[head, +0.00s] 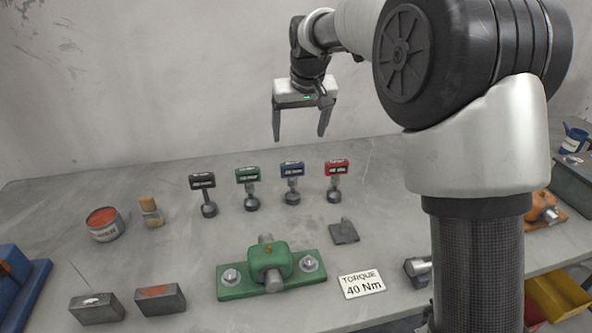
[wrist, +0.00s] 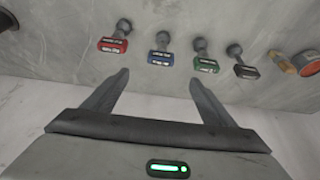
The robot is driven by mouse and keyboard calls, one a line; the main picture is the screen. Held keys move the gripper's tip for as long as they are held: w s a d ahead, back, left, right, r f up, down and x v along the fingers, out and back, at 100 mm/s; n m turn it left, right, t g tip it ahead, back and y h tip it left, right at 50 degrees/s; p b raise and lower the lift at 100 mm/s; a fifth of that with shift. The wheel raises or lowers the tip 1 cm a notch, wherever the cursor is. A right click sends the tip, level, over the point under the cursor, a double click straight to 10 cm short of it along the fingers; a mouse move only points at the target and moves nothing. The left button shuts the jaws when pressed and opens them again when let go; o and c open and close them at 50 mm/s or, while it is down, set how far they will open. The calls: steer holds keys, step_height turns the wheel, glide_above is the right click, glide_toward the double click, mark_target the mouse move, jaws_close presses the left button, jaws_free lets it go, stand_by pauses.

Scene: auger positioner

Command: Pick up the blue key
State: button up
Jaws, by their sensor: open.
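The blue key (head: 292,170) stands in a row with a black key (head: 203,181), a green key (head: 248,175) and a red key (head: 337,168) on the grey table. Each has a coloured, labelled head on a short stem with a dark round end. The blue key is between the green and the red one. My gripper (head: 300,138) is open and empty in the air, above and behind the row. In the wrist view the blue key (wrist: 160,58) shows beyond the open fingers (wrist: 158,80), apart from them.
A green clamp fixture (head: 270,268) and a sign (head: 362,285) reading "TORQUE 40 Nm" are in front of the row. A red-topped can (head: 104,224) and a brush (head: 151,211) stand at left. Two metal blocks (head: 97,308) (head: 160,299) lie at front left.

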glide_toward(292, 163)
steer(key=x, duration=0.4)
steer(key=shift+s+d+f, duration=0.25)
steer(key=shift+s+f, duration=0.05)
steer(key=shift+f, duration=0.2)
steer(key=shift+w+x, duration=0.15)
steer(key=shift+x, duration=1.4)
steer(key=shift+w+x, duration=0.1)
steer(key=shift+x, duration=1.45)
steer(key=shift+a+r, duration=0.25)
steer(key=c, duration=1.3)
